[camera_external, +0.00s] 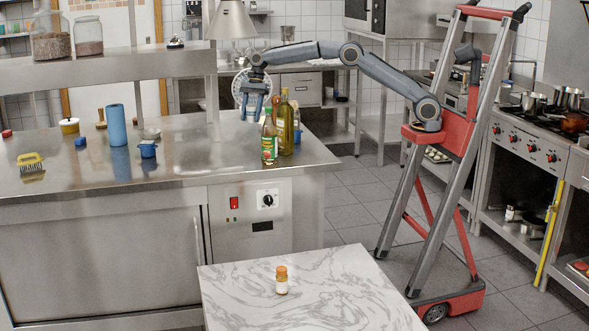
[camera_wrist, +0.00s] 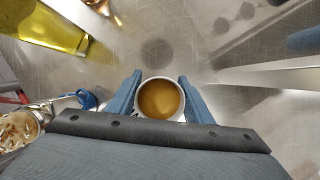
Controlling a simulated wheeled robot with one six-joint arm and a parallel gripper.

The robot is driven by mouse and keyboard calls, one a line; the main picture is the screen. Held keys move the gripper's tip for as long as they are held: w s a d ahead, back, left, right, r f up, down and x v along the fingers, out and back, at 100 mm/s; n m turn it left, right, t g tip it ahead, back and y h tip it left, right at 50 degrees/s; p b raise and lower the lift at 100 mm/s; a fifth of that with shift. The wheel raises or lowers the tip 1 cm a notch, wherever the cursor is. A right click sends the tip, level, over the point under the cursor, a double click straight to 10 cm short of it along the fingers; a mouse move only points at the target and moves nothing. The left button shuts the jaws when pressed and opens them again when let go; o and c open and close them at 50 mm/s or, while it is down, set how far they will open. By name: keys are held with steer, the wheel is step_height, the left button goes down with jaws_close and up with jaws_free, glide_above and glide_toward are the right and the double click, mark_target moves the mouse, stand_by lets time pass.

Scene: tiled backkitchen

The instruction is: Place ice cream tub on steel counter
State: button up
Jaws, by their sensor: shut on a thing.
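My gripper (camera_external: 257,104) points down over the right part of the steel counter (camera_external: 195,160), just behind the bottles. In the wrist view its blue fingers (camera_wrist: 160,78) are shut on the ice cream tub (camera_wrist: 160,100), a round tub with a pale rim and a brown top, one finger on each side. In the external view the tub is mostly hidden by the fingers and bottles. Bare steel (camera_wrist: 215,45) shows below and around it in the wrist view. I cannot tell whether the tub's base touches the counter.
A red-and-green-labelled bottle (camera_external: 269,143) and an oil bottle (camera_external: 285,127) stand close in front of my gripper. A blue roll (camera_external: 116,128), blue cup (camera_external: 148,149) and yellow brush (camera_external: 30,163) are further left. A shelf (camera_external: 140,68) with jars spans the counter's back. Its middle is clear.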

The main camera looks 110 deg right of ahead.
steer(key=w+a+m+b, duration=0.1)
steer(key=w+a, duration=0.1)
steer(key=a, duration=0.6)
steer(key=w+a+m+b, duration=0.1)
steer(key=w+a, duration=0.1)
steer(key=a, duration=0.6)
steer(key=shift+t+h, duration=0.3)
steer(key=shift+s+a+f+p, duration=0.15)
steer(key=shift+f+p, duration=0.3)
steer(key=shift+f, duration=1.95)
steer(key=shift+s+d+f+p, duration=0.1)
steer(key=shift+f+p, duration=0.3)
steer(key=shift+f, duration=1.95)
steer(key=o, duration=1.1)
steer(key=shift+f, duration=0.15)
steer(key=shift+o, duration=0.2)
steer(key=b+v, duration=0.2)
steer(key=v, duration=1)
